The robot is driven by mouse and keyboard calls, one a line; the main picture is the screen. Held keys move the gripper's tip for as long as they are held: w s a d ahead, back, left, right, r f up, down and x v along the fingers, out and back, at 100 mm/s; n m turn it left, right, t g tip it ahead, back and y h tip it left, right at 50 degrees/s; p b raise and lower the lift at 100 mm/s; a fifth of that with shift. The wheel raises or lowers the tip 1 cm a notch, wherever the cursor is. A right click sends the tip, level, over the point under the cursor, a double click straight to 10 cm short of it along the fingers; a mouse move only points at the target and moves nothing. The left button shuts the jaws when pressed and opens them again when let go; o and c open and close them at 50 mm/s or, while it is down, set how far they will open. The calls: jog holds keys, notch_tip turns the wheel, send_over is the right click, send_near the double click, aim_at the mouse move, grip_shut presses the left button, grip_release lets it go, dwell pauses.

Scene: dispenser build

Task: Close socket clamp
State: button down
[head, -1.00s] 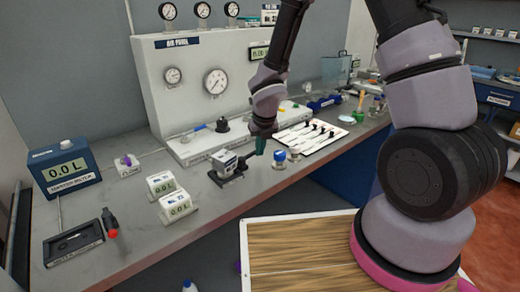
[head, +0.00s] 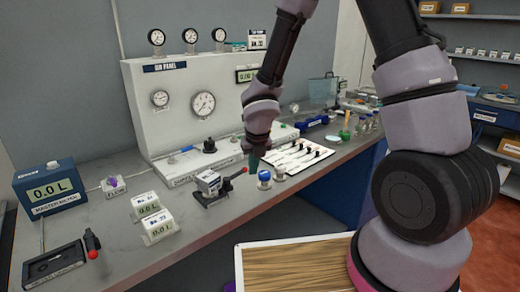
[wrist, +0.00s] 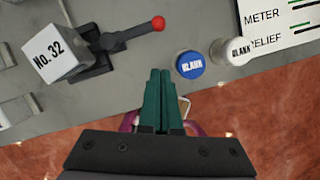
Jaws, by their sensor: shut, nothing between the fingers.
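A dark clamp (head: 216,199) on the bench holds a white block marked No. 32 (head: 207,181). Its black lever sticks out to the side and ends in a red ball (head: 244,170). In the wrist view the lever (wrist: 128,37) runs right from the clamp (wrist: 95,62) to the red ball (wrist: 158,23). My gripper (wrist: 159,72) has green fingers pressed together, with nothing between them. The fingertips are apart from the red ball in that picture, below it. In the head view my gripper (head: 253,166) is just right of the ball.
A blue-capped blank (wrist: 190,65) stands close right of my fingertips, with a white-capped blank (wrist: 230,50) beyond it. A white labelled board (head: 298,155) lies behind. Two white readouts (head: 152,215) stand left of the clamp. A black tray with another red-tipped lever (head: 91,243) is farther left.

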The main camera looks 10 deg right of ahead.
jog(key=v, duration=0.8)
jog(key=shift+w+d, duration=0.15)
jog(key=shift+d, duration=0.2)
jog(key=s+d+r+m+t+h, duration=0.2)
jog(key=d+r+m, duration=1.15)
jog(key=m, duration=0.65)
jog(key=s+d+r+m+t+y, duration=0.1)
jog(key=s+d+r+m+y, duration=0.2)
jog(key=s+r+m, duration=0.8)
jog(key=shift+s+d+r+m+t, duration=0.2)
jog(key=shift+r+m+t, duration=0.2)
jog(key=shift+m, duration=5.4)
